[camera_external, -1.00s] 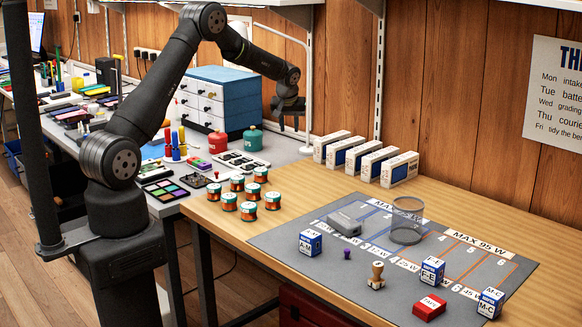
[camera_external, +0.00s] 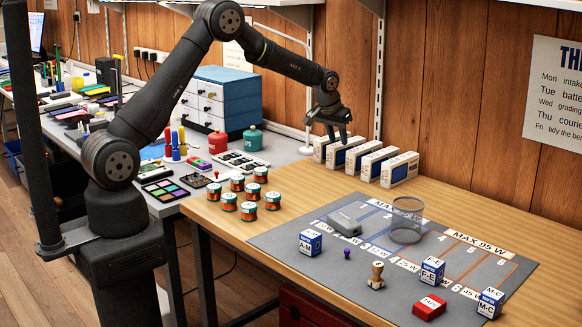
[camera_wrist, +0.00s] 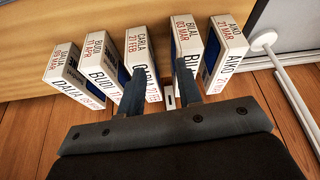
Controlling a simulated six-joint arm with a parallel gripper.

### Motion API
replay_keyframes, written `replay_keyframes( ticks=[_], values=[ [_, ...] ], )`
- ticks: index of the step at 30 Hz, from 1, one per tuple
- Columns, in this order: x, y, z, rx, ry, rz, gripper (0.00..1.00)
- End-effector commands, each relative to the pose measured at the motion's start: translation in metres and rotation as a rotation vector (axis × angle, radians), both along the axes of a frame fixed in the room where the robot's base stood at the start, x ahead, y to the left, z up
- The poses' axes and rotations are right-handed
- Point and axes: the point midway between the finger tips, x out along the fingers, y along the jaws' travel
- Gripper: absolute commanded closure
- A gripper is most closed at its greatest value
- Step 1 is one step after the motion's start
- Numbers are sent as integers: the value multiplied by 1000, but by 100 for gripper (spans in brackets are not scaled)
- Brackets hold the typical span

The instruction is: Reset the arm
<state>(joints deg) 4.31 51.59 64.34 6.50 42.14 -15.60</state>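My gripper (camera_external: 328,134) hangs in the air above the left end of a row of white-and-blue boxes (camera_external: 361,158) by the wooden wall. Its two fingers point down and stand apart with nothing between them. In the wrist view my gripper (camera_wrist: 160,78) also shows its fingers apart, overlapping the middle boxes in the picture. The boxes there carry names and dates, such as a Carla box (camera_wrist: 138,50) and an Aiko box (camera_wrist: 228,48). I see no contact between the fingers and the boxes.
A grey marked mat (camera_external: 285,240) holds a clear cylinder (camera_external: 407,222), a grey block (camera_external: 345,222), a wooden stamp (camera_external: 377,275), a red block (camera_external: 429,307) and blue-white cubes (camera_external: 311,242). Several copper-coloured spools (camera_external: 237,184) stand left of the mat. A blue drawer cabinet (camera_external: 235,98) stands behind.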

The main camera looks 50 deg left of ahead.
Motion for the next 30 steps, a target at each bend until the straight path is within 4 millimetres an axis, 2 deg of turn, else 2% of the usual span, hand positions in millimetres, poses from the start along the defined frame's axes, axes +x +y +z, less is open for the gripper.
replay_keyframes(
  ticks=[3,18,24,30],
  values=[
    [0,-26,0,-1,1,-62,68],
    [-6,-124,1,0,0,-317,68],
    [-10,-151,1,-1,-1,-389,68],
    [-12,-162,1,1,0,-419,68]
  ],
)
